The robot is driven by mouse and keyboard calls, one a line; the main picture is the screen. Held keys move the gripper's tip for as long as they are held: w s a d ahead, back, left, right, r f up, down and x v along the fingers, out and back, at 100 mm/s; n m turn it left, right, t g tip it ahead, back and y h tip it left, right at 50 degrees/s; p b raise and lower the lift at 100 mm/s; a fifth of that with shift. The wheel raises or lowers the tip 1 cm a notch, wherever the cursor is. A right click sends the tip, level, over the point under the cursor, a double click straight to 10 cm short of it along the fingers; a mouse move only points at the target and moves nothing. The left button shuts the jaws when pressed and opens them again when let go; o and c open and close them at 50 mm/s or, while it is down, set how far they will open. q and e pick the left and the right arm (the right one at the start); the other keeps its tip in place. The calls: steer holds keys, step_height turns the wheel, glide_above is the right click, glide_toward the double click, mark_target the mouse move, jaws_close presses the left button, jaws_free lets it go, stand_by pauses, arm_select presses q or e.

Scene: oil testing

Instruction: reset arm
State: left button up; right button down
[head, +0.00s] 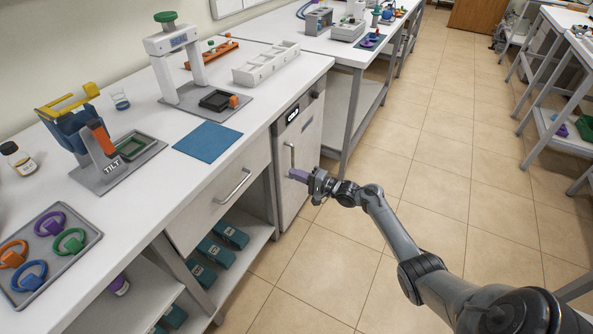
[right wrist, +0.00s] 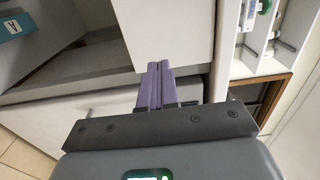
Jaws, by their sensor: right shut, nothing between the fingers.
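My right gripper (head: 299,176) reaches in from the lower right of the head view, in front of a white cabinet door (head: 296,150) with a vertical handle (head: 292,155) and a label. In the right wrist view the purple fingers (right wrist: 156,85) are together with nothing between them. They lie over the white cabinet front in that view; whether they touch it I cannot tell. My left gripper shows in neither view.
The white bench (head: 245,75) holds a tilt stand (head: 105,165), a second stand (head: 185,65), a blue mat (head: 207,141) and a tray of coloured rings (head: 85,243). A drawer handle (head: 233,187) sticks out. The tiled floor (head: 420,150) at right is clear.

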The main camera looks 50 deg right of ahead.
steer(key=s+a+f+n+g+y, duration=0.2)
steer(key=s+a+f+g, duration=0.2)
steer(key=s+a+f, duration=1)
steer(key=s+a+n+g+h, duration=0.1)
steer(key=s+a+n+g, duration=0.2)
steer(key=a, duration=0.6)
steer(key=s+a+n+g+h, duration=0.1)
steer(key=s+a+n, duration=0.25)
steer(key=a, duration=0.55)
steer(key=s+r+n+g+h, duration=0.3)
steer(key=s+r+n+g, duration=0.3)
steer(key=s+r+n, duration=0.45)
step_height(320, 180, up, 24)
steer(key=s+a+m+p, duration=0.1)
steer(key=p, duration=2.2)
steer(key=shift+s+p, duration=0.15)
steer(key=shift+p, duration=0.25)
